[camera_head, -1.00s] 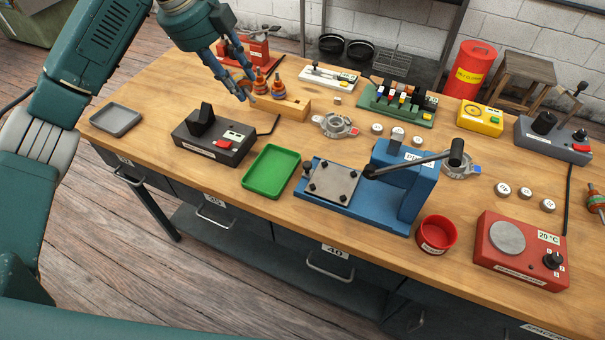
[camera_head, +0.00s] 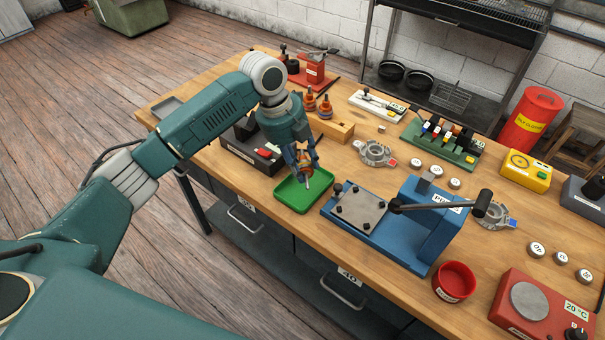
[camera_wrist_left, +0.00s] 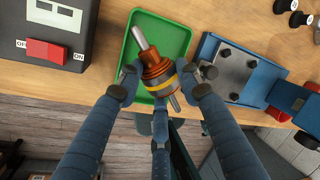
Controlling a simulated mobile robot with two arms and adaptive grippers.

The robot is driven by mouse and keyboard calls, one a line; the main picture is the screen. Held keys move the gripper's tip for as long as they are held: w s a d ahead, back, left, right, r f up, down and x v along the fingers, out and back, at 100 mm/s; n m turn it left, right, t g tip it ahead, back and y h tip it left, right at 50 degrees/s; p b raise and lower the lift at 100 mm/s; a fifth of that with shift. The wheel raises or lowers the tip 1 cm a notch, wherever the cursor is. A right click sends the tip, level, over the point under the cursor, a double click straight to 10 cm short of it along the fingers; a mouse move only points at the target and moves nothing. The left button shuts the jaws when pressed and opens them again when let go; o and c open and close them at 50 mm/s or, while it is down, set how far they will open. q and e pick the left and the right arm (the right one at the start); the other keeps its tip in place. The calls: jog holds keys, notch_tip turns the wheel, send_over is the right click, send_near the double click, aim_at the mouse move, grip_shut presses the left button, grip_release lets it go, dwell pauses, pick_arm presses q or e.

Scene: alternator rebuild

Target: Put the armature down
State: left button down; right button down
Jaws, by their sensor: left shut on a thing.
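My left gripper (camera_head: 301,163) is shut on an armature (camera_head: 306,170) with an orange-brown body and a grey shaft. It is over the green tray (camera_head: 287,201). In the left wrist view, the fingers (camera_wrist_left: 160,84) are on both sides of the armature (camera_wrist_left: 157,69), whose shaft lies slanted across the green tray (camera_wrist_left: 182,36). I cannot tell whether the shaft touches the tray. The tray holds nothing else that I can see. My right gripper is not in view.
A black switch box (camera_head: 250,150) stands left of the tray and a blue press (camera_head: 428,228) right of it. A red bowl (camera_head: 454,282) stands near the front edge.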

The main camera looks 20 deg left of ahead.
aim_at(302, 188)
pick_arm(q)
jog(key=shift+f, duration=0.55)
notch_tip(302, 188, down, 3)
jog(key=shift+f+p, duration=0.15)
jog(key=shift+p, duration=0.3)
jog(key=shift+f, duration=0.3)
jog(key=c, duration=1.5)
grip_release()
jog(key=shift+f, duration=0.15)
jog(key=shift+o, duration=0.2)
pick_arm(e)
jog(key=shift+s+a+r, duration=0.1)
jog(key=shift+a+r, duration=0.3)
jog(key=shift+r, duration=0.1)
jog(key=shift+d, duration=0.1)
